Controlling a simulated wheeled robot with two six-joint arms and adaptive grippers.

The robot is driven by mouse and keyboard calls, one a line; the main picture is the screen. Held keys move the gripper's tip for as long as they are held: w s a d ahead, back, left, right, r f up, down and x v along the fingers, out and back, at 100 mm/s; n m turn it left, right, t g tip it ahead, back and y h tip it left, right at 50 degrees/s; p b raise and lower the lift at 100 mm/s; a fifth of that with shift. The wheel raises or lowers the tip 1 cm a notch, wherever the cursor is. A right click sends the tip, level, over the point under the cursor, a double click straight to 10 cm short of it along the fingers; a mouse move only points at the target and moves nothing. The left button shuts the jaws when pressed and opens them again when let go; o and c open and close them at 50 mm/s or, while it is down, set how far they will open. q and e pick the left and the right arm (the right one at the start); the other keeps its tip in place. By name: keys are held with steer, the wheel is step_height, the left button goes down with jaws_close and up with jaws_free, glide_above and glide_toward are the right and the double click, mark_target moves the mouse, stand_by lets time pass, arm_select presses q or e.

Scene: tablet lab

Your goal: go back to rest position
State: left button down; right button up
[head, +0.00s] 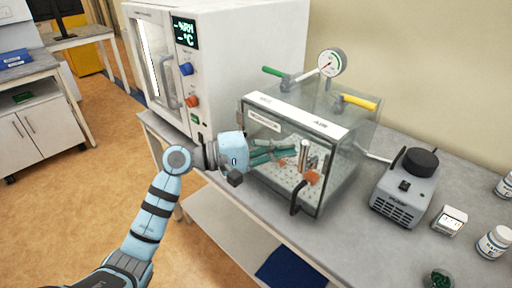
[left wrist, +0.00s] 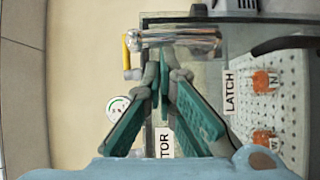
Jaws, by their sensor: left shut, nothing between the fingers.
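My left arm reaches in from the left, to the clear chamber (head: 330,190) with the gauge. The left gripper (head: 284,152) has teal fingers and is shut with nothing between them. In the head view the fingers overlap the chamber's front; I cannot tell whether they are inside it. In the left wrist view the fingers (left wrist: 165,62) meet near a shiny metal cylinder (left wrist: 185,42), with no clear contact. My right gripper is in neither view.
A white oven-like cabinet (head: 235,40) stands close behind the gripper. A grey pump (head: 405,190) and white bottles (head: 495,241) stand on the bench at right. The chamber carries a gauge (head: 332,63), a green handle (head: 274,71) and a yellow handle (head: 358,102). Floor at left is open.

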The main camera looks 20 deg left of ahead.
arm_select(q)
steer(key=w+a+b+v, duration=0.1)
steer(key=b+v, duration=0.3)
steer(key=v, duration=0.8)
steer(key=shift+w+a, duration=0.2)
steer(key=shift+w, duration=0.05)
